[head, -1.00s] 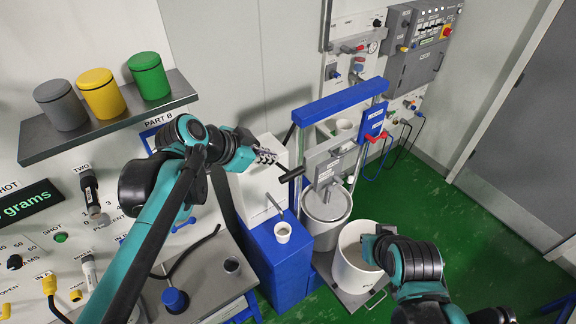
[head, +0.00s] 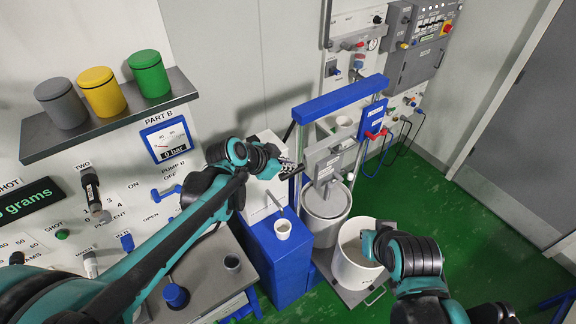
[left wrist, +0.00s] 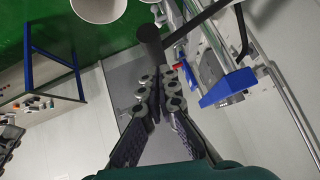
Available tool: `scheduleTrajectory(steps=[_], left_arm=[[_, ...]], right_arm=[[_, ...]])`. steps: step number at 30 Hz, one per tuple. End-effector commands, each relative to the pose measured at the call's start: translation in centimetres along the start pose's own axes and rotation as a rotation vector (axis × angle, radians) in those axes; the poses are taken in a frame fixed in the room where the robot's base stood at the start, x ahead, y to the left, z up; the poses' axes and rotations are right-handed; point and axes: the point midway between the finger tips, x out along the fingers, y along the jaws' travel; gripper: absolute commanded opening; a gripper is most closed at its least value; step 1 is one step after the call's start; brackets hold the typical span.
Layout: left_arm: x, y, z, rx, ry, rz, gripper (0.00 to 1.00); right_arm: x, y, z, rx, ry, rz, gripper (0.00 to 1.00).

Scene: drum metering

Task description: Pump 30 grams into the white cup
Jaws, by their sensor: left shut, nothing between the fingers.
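The white cup (head: 282,228) stands upright on the blue cabinet (head: 285,258), in front of a white box (head: 262,190). My left gripper (head: 291,170) is shut and empty, beside the black handle of the pump lever. In the left wrist view my left fingers (left wrist: 160,92) are together just below the black handle end (left wrist: 150,36); I cannot tell whether they touch it. The pump head (head: 328,158) is grey, above a grey drum (head: 326,212) under a blue crossbar. My right arm reaches over a white bucket (head: 352,265); its fingers are hidden.
A green display (head: 28,200) is partly cut off; "grams" is readable. A gauge (head: 167,138) reads 0 bar. A shelf (head: 115,118) holds grey, yellow and green canisters. Green floor (head: 440,225) is free on the right.

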Motion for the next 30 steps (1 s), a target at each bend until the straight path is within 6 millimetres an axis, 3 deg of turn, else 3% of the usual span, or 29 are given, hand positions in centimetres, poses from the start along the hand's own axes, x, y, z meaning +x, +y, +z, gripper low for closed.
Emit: scheduleTrajectory(steps=[19, 26, 30], left_arm=[[1.0, 0.4, 1.1, 0.016, 0.0, -0.015, 0.0], [3.1, 2.2, 3.1, 0.094, 0.001, -0.088, 0.0], [5.2, 3.5, 5.2, 0.17, 0.001, -0.163, 0.0]], right_arm=[[0.6, 0.0, 0.4, 0.0, 0.0, 0.0, 0.0], [3.0, 0.0, 2.1, 0.0, 0.0, 0.0, 0.0], [5.4, 0.0, 3.9, 0.0, 0.0, 0.0, 0.0]])
